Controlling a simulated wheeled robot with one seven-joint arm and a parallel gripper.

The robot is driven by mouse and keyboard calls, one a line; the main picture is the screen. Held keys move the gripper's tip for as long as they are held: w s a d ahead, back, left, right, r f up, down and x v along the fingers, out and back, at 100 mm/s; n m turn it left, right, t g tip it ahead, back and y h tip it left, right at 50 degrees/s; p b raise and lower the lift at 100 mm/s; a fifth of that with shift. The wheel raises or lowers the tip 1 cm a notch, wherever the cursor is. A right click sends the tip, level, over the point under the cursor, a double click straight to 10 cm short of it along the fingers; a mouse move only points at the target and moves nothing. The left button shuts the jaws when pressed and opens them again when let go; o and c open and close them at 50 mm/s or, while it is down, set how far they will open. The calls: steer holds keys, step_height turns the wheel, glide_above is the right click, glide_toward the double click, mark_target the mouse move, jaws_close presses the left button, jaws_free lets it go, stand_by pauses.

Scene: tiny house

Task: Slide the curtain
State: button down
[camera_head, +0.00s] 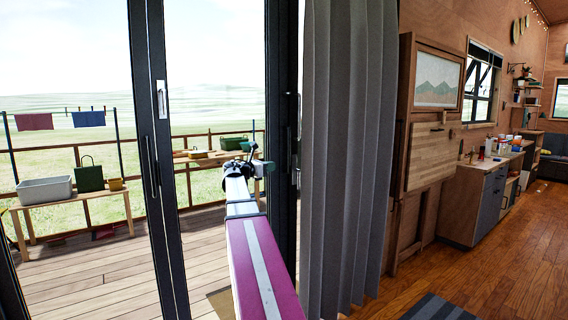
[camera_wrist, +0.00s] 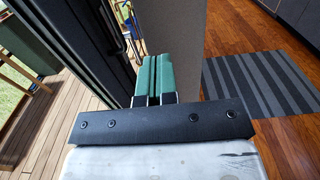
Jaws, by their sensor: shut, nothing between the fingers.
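The grey pleated curtain (camera_head: 345,150) hangs at the right side of the glass door, gathered into vertical folds. My arm reaches forward to the left of it in the head view. My gripper (camera_head: 262,163) is in front of the doorway, just left of a dark door post, and looks apart from the curtain there. In the wrist view the green fingers of my gripper (camera_wrist: 153,58) are together and empty. A plain grey-brown surface, which looks like the curtain (camera_wrist: 182,28), stands just beyond and right of the fingertips. I cannot tell whether they touch it.
Dark door frames (camera_head: 156,150) stand left of my arm, with a deck, benches and a railing outside. A wooden cabinet (camera_head: 432,125) and a counter (camera_head: 480,200) line the right wall. A striped rug (camera_wrist: 265,85) lies on the wooden floor.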

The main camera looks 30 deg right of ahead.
glide_toward(304, 160)
steer(key=d, duration=0.5)
steer(key=shift+w+d+f, duration=0.1)
steer(key=shift+w+d, duration=0.05)
steer(key=shift+d, duration=0.05)
steer(key=d, duration=0.5)
steer(key=shift+w, duration=0.1)
steer(key=shift+a, duration=0.15)
